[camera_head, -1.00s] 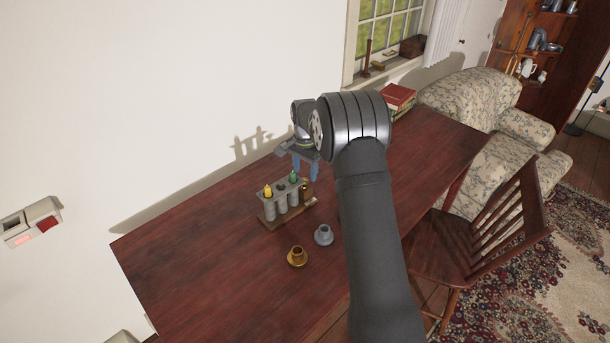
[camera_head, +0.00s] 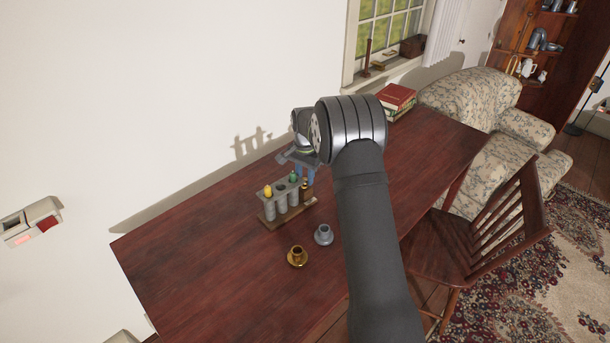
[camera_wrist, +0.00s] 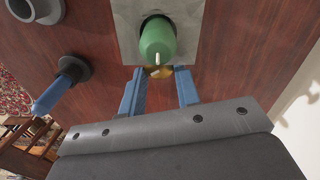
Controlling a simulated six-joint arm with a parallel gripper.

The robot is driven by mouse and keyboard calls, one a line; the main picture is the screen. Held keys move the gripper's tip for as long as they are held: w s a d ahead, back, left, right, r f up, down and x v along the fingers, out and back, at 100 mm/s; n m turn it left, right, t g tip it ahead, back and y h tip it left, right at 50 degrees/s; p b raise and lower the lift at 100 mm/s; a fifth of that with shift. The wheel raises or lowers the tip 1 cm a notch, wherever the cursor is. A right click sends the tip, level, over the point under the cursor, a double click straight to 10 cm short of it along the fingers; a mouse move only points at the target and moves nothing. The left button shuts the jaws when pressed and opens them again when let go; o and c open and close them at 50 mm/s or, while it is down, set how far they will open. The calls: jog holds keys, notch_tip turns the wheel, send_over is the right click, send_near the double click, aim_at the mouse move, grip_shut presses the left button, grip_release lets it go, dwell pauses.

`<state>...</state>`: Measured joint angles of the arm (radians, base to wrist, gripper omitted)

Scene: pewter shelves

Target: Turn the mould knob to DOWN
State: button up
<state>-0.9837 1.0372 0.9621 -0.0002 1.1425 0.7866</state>
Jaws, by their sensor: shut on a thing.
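The candle mould (camera_head: 270,224) stands on the table, a grey rack of upright tubes on a wooden base. A yellow piece (camera_head: 268,191) and a green piece (camera_head: 293,176) stick up from its top. I cannot read any label for the knob's setting.
A brass candlestick (camera_head: 297,257) and a grey candlestick (camera_head: 323,235) stand in front of the mould. In the wrist view a blue stick (camera_wrist: 53,95) stands in a dark holder. Books (camera_head: 397,98) lie at the far end. The table's left part is clear.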

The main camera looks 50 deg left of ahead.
aim_at(305, 179)
jog(key=shift+n, duration=0.5)
jog(key=o, duration=1)
notch_tip(305, 179, up, 18)
jog(key=shift+f, duration=0.25)
